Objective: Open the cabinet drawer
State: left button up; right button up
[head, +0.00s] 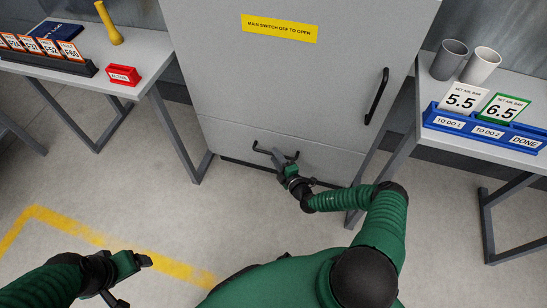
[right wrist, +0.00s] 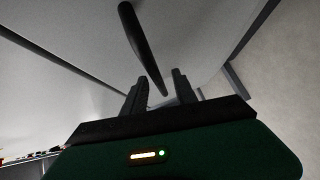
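The grey cabinet (head: 290,75) stands straight ahead. Its drawer (head: 235,145) is at the bottom, and its front looks flush with the cabinet. The drawer's black bar handle (head: 262,151) is partly hidden by my right gripper (head: 283,158), which is at the handle. In the right wrist view, the dark handle bar (right wrist: 142,45) runs down to between the two spread fingers of the right gripper (right wrist: 158,88). I see no clear contact. My left gripper (head: 135,280) is low at the left, fingers apart and empty, away from the cabinet.
The upper door has a vertical black handle (head: 376,97) and a yellow sign (head: 279,28). A left table (head: 135,50) holds a red block and card rack. A right table (head: 480,85) holds cups and a blue tray (head: 485,130). The floor before the drawer is clear.

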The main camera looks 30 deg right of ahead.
jog(key=shift+w, duration=1.15)
jog(key=shift+f, duration=0.1)
grip_shut()
jog(key=shift+s+f, duration=0.1)
dwell(0.3)
